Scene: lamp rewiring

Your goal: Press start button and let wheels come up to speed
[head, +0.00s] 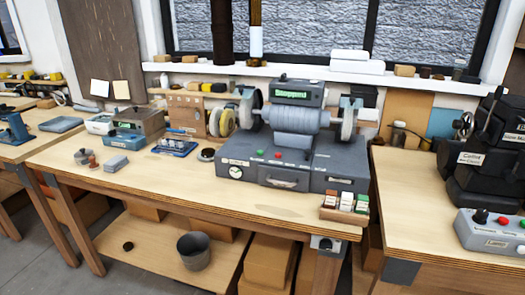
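A grey bench grinder (291,121) stands on the wooden workbench, with a lit green display on top. It carries a pale yellowish wheel (222,121) and a grey wheel (250,107) on the left, and a grey wheel (348,119) on the right. The grinder's base (283,168) has a green button (260,153), a red button (278,155) and a further small green spot near its right side. A round dial (235,172) sits on its left front. Neither gripper is in view.
A small tray of coloured blocks (345,207) stands at the bench's front right. Small tins, a blue tray (174,148) and boxes lie left. A black machine (490,150) and a control box with red and green buttons (492,232) occupy the right bench. The bench's front middle is clear.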

